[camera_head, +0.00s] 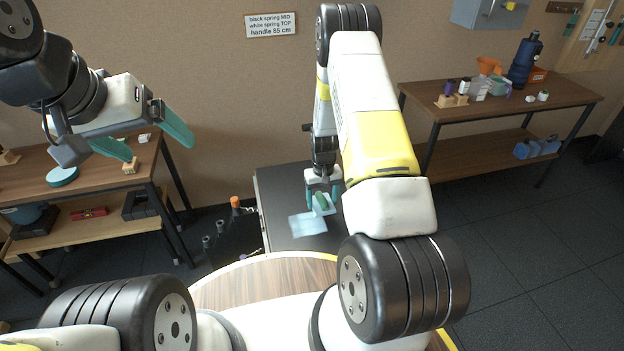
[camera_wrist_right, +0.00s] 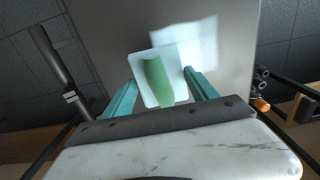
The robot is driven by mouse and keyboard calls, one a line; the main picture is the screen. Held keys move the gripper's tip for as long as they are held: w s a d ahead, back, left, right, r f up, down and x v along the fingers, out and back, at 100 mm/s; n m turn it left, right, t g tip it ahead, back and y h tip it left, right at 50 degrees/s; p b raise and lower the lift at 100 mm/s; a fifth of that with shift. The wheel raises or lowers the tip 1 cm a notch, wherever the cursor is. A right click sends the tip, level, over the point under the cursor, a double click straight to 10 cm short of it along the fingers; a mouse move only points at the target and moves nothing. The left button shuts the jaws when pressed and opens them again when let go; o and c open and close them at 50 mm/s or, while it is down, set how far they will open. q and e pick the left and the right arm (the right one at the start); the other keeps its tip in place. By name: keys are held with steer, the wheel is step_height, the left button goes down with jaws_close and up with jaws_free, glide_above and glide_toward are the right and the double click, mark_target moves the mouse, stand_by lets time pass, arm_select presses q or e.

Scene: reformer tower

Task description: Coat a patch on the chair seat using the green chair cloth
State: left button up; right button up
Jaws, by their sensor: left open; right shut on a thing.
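The chair seat (camera_head: 272,198) is a flat dark grey surface; it fills the middle of the right wrist view (camera_wrist_right: 110,25). A pale bluish-white patch (camera_head: 305,225) lies on it and also shows in the right wrist view (camera_wrist_right: 196,40). My right gripper (camera_head: 322,200) is shut on the green chair cloth (camera_head: 321,203), which shows as a green grip on a pale square pad (camera_wrist_right: 154,76) between the fingers. The pad overlaps the patch's edge in view; I cannot tell whether it touches the seat. My left gripper (camera_head: 160,149) is open and empty, high at the left.
A wooden bench (camera_head: 85,160) with small blocks and a teal disc stands at the left. Another bench (camera_head: 520,105) with bottles and an orange funnel stands at the right. Dark posts, one orange-topped (camera_head: 236,203), stand left of the seat. A round wooden top (camera_head: 235,290) is in front.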

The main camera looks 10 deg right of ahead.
glide_toward(305, 217)
steer(key=s, duration=0.3)
steer(key=shift+s+d+f, duration=0.1)
steer(key=shift+f, duration=1.4)
steer(key=shift+s+f, duration=0.1)
steer(key=shift+f, duration=1.35)
steer(key=shift+w+f, duration=0.15)
steer(key=shift+w, duration=1.5)
steer(key=shift+f, duration=0.25)
